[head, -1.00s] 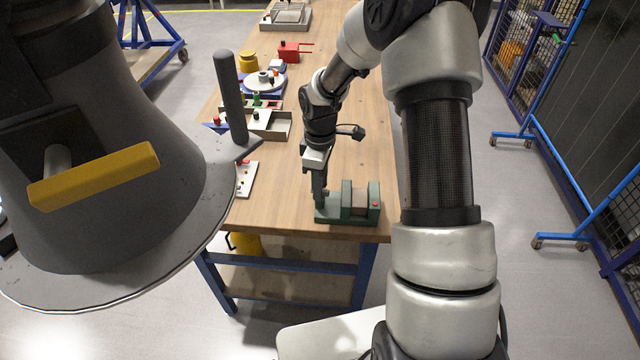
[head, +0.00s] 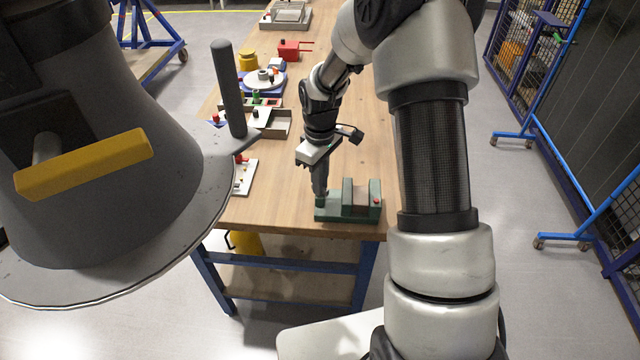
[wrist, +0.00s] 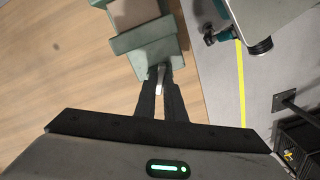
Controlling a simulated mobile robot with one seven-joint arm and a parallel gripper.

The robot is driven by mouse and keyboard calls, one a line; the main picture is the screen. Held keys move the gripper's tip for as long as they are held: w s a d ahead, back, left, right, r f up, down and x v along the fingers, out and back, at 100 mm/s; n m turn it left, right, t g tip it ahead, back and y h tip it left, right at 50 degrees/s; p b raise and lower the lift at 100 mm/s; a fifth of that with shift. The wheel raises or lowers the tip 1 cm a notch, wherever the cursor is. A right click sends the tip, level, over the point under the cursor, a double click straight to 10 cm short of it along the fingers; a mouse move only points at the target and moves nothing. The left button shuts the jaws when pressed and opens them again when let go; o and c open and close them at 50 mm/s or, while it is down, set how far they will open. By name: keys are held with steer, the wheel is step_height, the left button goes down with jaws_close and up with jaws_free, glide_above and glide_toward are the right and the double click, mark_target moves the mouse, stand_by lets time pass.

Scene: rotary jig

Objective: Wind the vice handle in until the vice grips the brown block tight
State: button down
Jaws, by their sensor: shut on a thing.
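The green vice (head: 340,213) sits on the near edge of the wooden table in the head view; its body also shows at the top of the wrist view (wrist: 146,42). The brown block (head: 361,199) stands between the vice jaws, and part of it shows in the wrist view (wrist: 130,12). I cannot tell whether both jaws touch it. My gripper (head: 321,195) points down at the vice's left end. In the wrist view its fingers (wrist: 163,82) are shut on the pale vice handle (wrist: 160,77), which they mostly hide.
The wooden table (head: 285,205) has bare space left of the vice. A white plate with red parts (head: 243,178), grey trays (head: 272,123) and a round white fixture (head: 264,79) stand farther back. A blue-framed screen (head: 575,160) stands on the floor at right.

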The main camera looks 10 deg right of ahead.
steer(key=m+b, duration=0.1)
steer(key=m, duration=0.4)
steer(key=shift+m+b, duration=0.35)
steer(key=shift+m, duration=0.05)
stand_by(0.4)
steer(key=c, duration=1.8)
jaws_free()
steer(key=shift+c, duration=0.2)
step_height(320, 180, up, 18)
steer(key=shift+f+p, duration=0.25)
steer(key=shift+p, duration=0.05)
